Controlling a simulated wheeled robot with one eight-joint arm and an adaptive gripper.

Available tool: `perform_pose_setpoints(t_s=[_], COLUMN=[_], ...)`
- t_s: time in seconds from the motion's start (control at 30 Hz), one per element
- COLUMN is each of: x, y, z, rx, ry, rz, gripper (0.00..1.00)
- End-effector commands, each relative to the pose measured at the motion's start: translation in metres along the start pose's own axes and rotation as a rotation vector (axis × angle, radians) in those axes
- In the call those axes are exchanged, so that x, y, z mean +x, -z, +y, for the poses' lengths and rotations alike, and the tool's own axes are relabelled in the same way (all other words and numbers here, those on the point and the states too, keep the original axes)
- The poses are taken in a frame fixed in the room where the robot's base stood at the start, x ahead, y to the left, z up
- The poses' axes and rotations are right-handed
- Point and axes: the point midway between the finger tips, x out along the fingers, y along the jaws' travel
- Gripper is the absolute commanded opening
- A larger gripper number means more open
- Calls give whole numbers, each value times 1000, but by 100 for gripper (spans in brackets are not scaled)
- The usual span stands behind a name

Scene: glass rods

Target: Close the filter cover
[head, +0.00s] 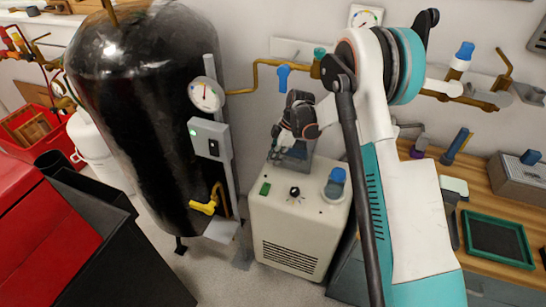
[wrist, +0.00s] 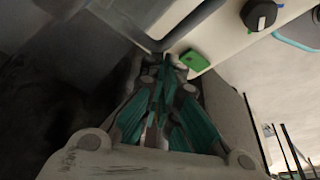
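The white machine (head: 299,218) stands on the floor beside the black tank. It has a green switch (head: 265,189), a black knob (head: 295,191) and a blue-capped part (head: 336,180) on top. A grey, partly see-through panel (head: 298,152) stands raised at the back of its top and looks like the filter cover; my gripper hides part of it. My gripper (head: 278,158) is low over the back left of the machine top, next to this panel. In the wrist view my gripper's teal fingers (wrist: 170,68) are drawn together near the green switch (wrist: 194,61). I cannot tell whether they touch the panel.
The black tank (head: 140,110) with a gauge (head: 206,94) stands close on the left. A brass pipe (head: 243,80) with a blue valve (head: 283,76) runs along the wall behind. A wooden bench (head: 480,192) with a green tray (head: 497,240) is at right.

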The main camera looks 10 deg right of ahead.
Motion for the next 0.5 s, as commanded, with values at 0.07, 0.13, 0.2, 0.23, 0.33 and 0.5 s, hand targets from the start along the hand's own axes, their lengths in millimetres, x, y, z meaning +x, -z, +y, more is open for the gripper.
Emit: perform_pose_setpoints(t_s=[0.07,0.13,0.2,0.23,0.33,0.5], x=[0,0,0,0,0,5], y=[-4,-4,-4,-4,-4,6], z=[0,0,0,0,0,0], rx=[4,4,5,5,5,3], ry=[0,0,0,0,0,0], rz=[-5,-5,-6,-6,-7,-7], gripper=[0,0,0,0,0,0])
